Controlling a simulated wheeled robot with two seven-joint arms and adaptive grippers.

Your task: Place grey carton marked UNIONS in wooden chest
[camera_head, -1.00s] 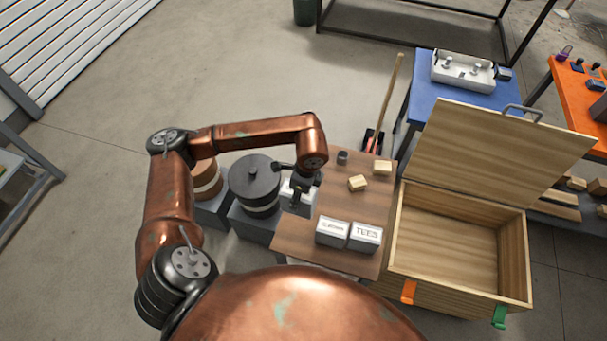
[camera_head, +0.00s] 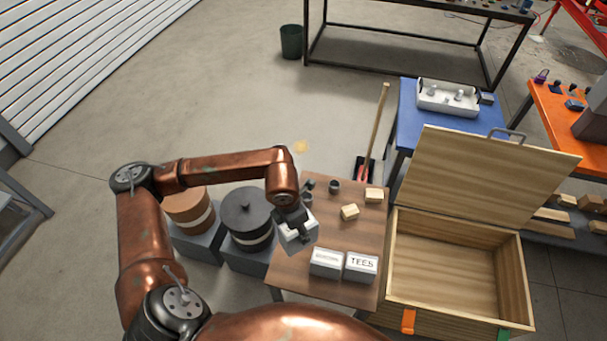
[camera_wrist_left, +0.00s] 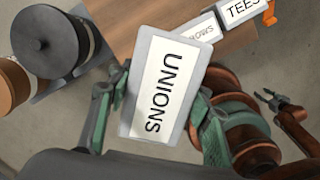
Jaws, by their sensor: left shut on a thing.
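My left gripper (camera_head: 293,215) is shut on the grey carton marked UNIONS (camera_head: 297,236) and holds it over the left edge of the brown table. In the left wrist view the carton (camera_wrist_left: 164,85) sits between the two fingers, its white label facing the camera. The wooden chest (camera_head: 520,280) stands right of the table with its lid (camera_head: 480,180) raised. Its visible inside is empty. My right gripper is not seen in the head view; a copper arm part shows at the right of the wrist view.
The brown table (camera_head: 345,230) holds a carton marked TEES (camera_head: 361,267), another grey carton (camera_head: 326,263), two small wooden blocks (camera_head: 349,212) and dark small parts. Lidded drums (camera_head: 247,215) stand left of it. A blue table (camera_head: 425,120) stands behind the chest.

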